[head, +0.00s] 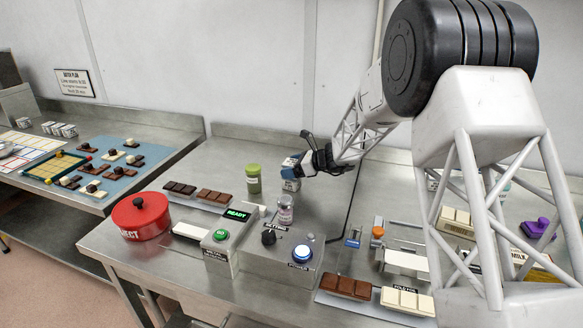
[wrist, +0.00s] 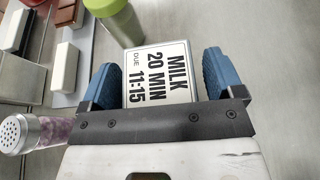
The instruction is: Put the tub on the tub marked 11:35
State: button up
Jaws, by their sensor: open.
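A tub (wrist: 160,75) with a white label reading "MILK 20 MIN DUE 11:15" lies between the two blue fingers of my gripper (wrist: 158,62) in the wrist view. The fingers are open, with a visible gap on the right side. In the head view my gripper (head: 293,165) is low over the steel bench at the back, and the small tub (head: 291,184) shows just under it. Several small white tubs (head: 68,130) stand on the left bench; their labels are too small to read. I cannot make out a tub marked 11:35.
A green-lidded jar (head: 253,180) stands left of my gripper. A shaker (head: 286,210) with purple contents stands in front, by the control box (head: 280,262). A red pot (head: 140,216) and chocolate bars (head: 197,192) are further left.

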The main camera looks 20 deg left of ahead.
jog(key=shift+r, duration=0.2)
jog(key=v, duration=1.2)
jog(key=shift+f, duration=0.1)
dwell(0.6)
jog(key=s+d+r+n+h, duration=0.3)
jog(key=s+d+r+n, duration=0.25)
jog(key=s+d, duration=0.6)
jog(key=s+d+r+n+h, duration=0.35)
jog(key=s+d+r, duration=0.35)
jog(key=s, duration=0.7)
jog(key=s+d+f+n+t+h, duration=0.1)
jog(key=s+d+n+h, duration=0.2)
jog(key=s+d, duration=0.6)
jog(key=s+d+f+n+t+h, duration=0.1)
jog(key=s+d+n+h, duration=0.3)
jog(key=s+d, duration=0.6)
jog(key=s+n, duration=0.1)
jog(key=s, duration=0.7)
jog(key=shift+n+t, duration=0.3)
jog(key=shift+n, duration=0.1)
